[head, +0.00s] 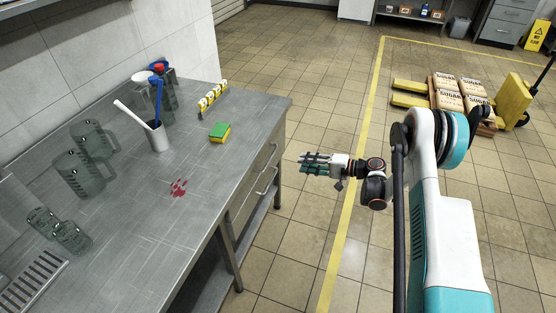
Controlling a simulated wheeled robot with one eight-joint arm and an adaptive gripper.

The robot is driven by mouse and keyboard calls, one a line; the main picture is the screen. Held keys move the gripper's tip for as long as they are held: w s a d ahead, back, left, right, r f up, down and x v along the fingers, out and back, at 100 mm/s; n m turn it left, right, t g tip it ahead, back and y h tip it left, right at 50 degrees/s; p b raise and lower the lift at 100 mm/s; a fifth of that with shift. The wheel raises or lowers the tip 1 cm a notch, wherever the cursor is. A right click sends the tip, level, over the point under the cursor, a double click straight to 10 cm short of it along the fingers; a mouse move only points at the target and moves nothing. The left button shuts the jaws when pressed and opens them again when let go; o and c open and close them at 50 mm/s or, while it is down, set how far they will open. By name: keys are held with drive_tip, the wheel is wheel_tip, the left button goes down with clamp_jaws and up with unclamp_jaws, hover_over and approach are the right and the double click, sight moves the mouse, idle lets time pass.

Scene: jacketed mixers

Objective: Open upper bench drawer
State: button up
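The steel bench (215,190) runs along the left, with drawers in its right-hand front near the far end. The upper drawer (254,175) looks shut, and its bar handle (272,153) shows just under the bench top. A second bar handle (267,184) shows lower down. My gripper (304,164) is to the right of the drawers, over the floor, pointing left toward the bench front. Its dark fingers are spread apart with nothing between them. A clear gap separates the fingers from the handles.
On the bench are glass jugs (80,175), a white cup with utensils (157,137), a yellow-green sponge (220,132) and a red stain (178,188). Tiled floor with a yellow line (352,160) is free beside the bench. A pallet truck with sugar sacks (449,101) stands back right.

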drive_tip(key=b+x, duration=0.3)
drive_tip(key=x, duration=1)
drive_tip(key=shift+b, duration=0.4)
drive_tip(key=shift+a, duration=0.1)
drive_tip(key=shift+c, duration=0.2)
clamp_jaws()
